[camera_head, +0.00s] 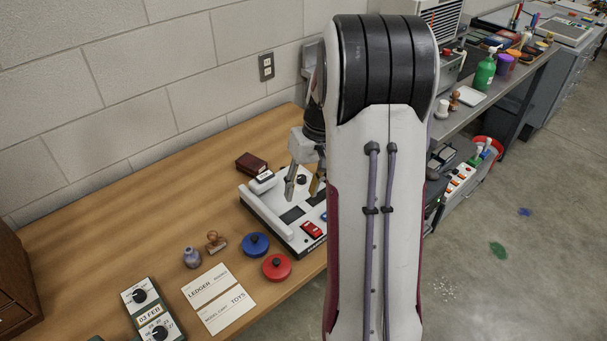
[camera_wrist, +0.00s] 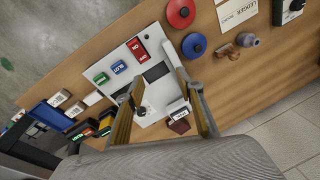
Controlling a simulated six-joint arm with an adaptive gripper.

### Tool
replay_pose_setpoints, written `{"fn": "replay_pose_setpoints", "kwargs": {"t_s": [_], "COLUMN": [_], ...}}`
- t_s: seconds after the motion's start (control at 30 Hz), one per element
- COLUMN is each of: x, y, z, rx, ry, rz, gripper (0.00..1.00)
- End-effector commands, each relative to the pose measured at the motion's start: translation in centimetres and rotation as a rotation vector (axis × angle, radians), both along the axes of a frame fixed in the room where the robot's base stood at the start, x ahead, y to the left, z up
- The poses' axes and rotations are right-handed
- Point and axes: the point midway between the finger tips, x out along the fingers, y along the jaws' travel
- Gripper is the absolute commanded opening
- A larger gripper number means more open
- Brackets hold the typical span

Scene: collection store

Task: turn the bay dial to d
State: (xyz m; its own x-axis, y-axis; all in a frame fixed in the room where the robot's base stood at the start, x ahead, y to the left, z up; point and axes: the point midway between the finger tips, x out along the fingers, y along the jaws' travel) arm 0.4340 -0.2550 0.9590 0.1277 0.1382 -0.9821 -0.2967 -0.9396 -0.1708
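A white panel box (camera_head: 262,222) stands on the wooden table, and it fills the middle of the wrist view (camera_wrist: 162,50). A small black dial knob (camera_head: 301,180) is on its far part; it also shows in the wrist view (camera_wrist: 141,111). I cannot read the letters around it or its setting. My gripper (camera_head: 303,188) is open, pointing down over the panel. In the wrist view my gripper (camera_wrist: 154,66) has two separated fingers with nothing held; the knob shows between them, near the left finger. I cannot tell whether they touch it.
Blue (camera_head: 255,244) and red (camera_head: 277,267) round lidded pots, a stamp (camera_head: 215,242) and a ledger card (camera_head: 208,287) lie nearby. A date box (camera_head: 150,310) has dials.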

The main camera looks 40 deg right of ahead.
Motion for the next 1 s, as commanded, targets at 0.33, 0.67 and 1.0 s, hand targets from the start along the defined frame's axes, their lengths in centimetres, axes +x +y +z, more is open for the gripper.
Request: {"fn": "replay_pose_setpoints", "kwargs": {"t_s": [0.33,0.67,1.0], "x": [2.8,6.6,10.6], "y": [-6.1,-11.3,-13.5], "z": [-4.8,-7.9,-5.2], "rx": [0.024,-0.014,-0.133], "ry": [-0.056,-0.175,-0.308], "rz": [0.090,0.281,0.552], "gripper": [0.37,0.37,0.37]}}
